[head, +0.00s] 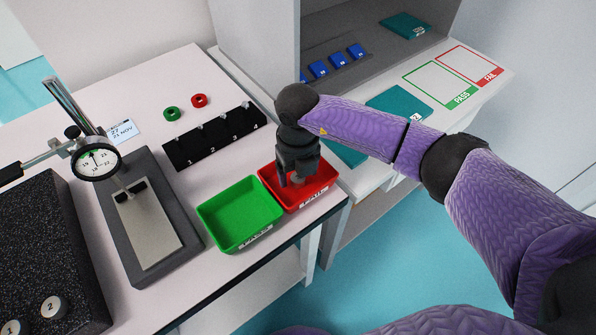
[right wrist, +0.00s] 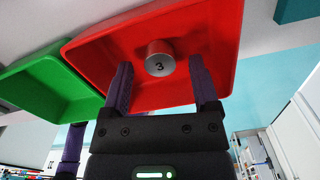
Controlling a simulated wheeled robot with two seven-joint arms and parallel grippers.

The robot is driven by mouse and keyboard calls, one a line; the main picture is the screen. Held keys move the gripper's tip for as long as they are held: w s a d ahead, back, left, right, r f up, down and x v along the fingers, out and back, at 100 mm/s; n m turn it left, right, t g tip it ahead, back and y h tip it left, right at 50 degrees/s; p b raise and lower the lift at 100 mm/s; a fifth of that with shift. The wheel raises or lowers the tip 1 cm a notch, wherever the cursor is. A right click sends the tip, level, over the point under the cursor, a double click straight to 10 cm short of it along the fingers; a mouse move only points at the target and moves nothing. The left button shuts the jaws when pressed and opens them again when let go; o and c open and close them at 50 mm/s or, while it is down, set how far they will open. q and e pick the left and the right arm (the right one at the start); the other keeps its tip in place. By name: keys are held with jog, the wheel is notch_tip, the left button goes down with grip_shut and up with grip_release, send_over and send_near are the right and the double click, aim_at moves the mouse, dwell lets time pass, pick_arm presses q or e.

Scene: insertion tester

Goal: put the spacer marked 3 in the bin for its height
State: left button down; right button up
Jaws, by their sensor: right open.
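The spacer marked 3 (right wrist: 160,58) is a short grey metal cylinder inside the red bin (right wrist: 85,45), with its numbered face showing in the right wrist view. My right gripper (right wrist: 160,72) is open, its two fingers apart on either side of the spacer, with visible gaps. In the head view my right gripper (head: 291,182) reaches down into the red bin (head: 324,195) and hides part of its inside. The green bin (head: 240,214) stands left of the red bin and looks empty. My left gripper is not in view.
Spacers 1 (head: 12,328) and 2 (head: 50,307) stand on a dark speckled plate (head: 45,240) at the left. A dial gauge (head: 96,160) stands over a metal plate. A black numbered rack (head: 215,137) lies behind the bins. Red and green rings lie farther back.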

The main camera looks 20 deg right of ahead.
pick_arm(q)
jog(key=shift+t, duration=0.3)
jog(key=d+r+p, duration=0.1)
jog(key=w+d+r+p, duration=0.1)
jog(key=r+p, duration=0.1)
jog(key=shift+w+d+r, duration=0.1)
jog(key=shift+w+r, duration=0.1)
pick_arm(e)
notch_tip(320, 180, up, 11)
jog(key=shift+r, duration=0.1)
